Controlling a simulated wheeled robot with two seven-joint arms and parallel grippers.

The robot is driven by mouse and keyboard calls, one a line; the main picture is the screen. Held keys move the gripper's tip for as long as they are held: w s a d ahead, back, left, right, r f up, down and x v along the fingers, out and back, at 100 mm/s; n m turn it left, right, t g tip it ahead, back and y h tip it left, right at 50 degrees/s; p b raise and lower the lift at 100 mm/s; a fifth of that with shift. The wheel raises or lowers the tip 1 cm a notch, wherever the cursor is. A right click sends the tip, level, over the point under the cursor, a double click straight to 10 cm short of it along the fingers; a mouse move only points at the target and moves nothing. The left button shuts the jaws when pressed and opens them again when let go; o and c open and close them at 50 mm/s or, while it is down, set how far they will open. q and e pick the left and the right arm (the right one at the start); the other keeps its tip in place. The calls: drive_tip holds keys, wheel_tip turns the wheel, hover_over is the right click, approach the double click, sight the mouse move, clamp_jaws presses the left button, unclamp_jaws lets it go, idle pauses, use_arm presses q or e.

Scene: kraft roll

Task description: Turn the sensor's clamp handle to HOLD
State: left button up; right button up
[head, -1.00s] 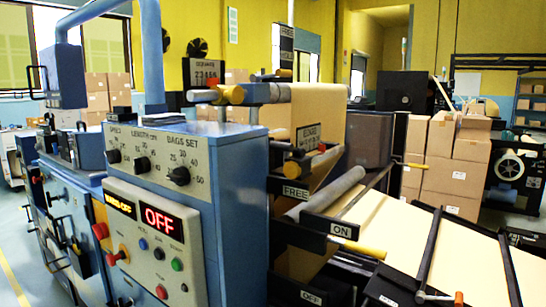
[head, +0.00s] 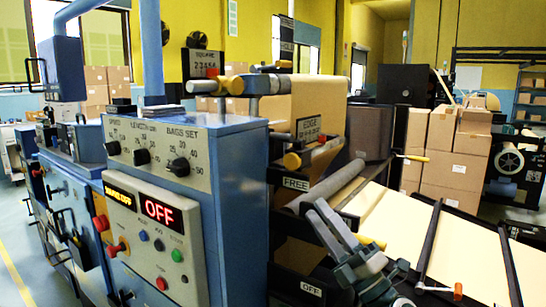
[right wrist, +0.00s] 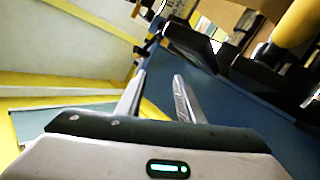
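The sensor sits at the paper web's edge, behind a dark plate marked EDGE (head: 309,127) with a small scale and a red pointer. A yellow knob (head: 293,160) shows just below it; I cannot tell surely whether this is the clamp handle. A FREE plate (head: 296,183) is below the knob. A higher dark plate seems to read HOLD (head: 287,50). My right gripper (head: 317,209) is open and empty, below and right of the FREE plate, its fingers pointing up-left. Its two separate fingers also show in the right wrist view (right wrist: 155,85). My left gripper is out of view.
A blue control cabinet (head: 236,190) with knobs and an OFF display stands left of my gripper. A grey roller (head: 335,187) and the sloping cream paper (head: 390,213) lie close by. A yellow lever end (head: 370,242) is partly behind my gripper. Cartons (head: 453,160) stand behind.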

drive_tip(key=s+a+r+n+g+y, duration=0.1)
drive_tip(key=s+a+r+n+g, duration=0.25)
drive_tip(key=r+n+g, duration=0.55)
drive_tip(key=s+a+r+n+g, duration=0.25)
drive_tip(key=a+n+g, duration=0.25)
drive_tip(key=n, duration=0.7)
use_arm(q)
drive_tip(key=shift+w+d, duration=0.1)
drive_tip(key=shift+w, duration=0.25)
use_arm(e)
drive_tip(key=w+d+r+n+t+h, duration=0.1)
drive_tip(key=w+d+r+t+h, duration=0.3)
drive_tip(key=d+r+t+h, duration=0.2)
drive_tip(key=d+r+h, duration=0.2)
drive_tip(key=d+h, duration=0.1)
drive_tip(key=shift+w+r+n, duration=0.15)
drive_tip(key=shift+r+n, duration=0.05)
drive_tip(key=shift+n, duration=0.1)
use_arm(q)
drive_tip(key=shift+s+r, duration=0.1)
use_arm(e)
drive_tip(key=shift+w+a, duration=0.1)
drive_tip(key=shift+a, duration=0.05)
